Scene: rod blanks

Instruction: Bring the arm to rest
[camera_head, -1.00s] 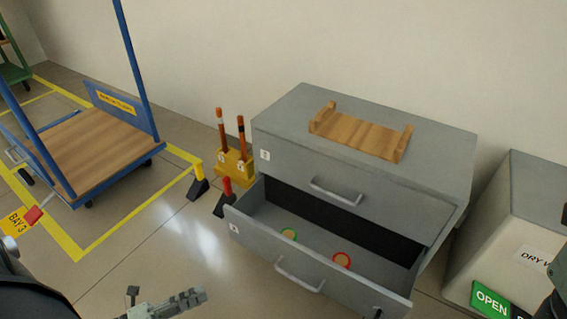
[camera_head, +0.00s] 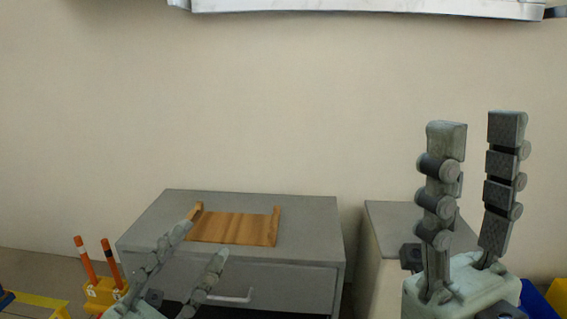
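My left gripper (camera_head: 200,254) is low in the head view, in front of the grey cabinet. Its two fingers are spread apart with nothing between them. My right gripper (camera_head: 476,122) stands upright at the right, fingers pointing up. Its fingers are also apart and empty, in front of the second grey box. The grey drawer cabinet (camera_head: 308,222) has a wooden tray (camera_head: 236,229) with raised ends on its top. The lower part of the cabinet is largely cut off or hidden behind my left gripper.
A yellow holder (camera_head: 104,292) with orange-and-dark rods stands left of the cabinet. A grey box (camera_head: 385,215) is right of it. Blue and yellow things (camera_head: 540,298) show at the lower right edge. A pale fixture (camera_head: 360,8) crosses the top. The wall between is clear.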

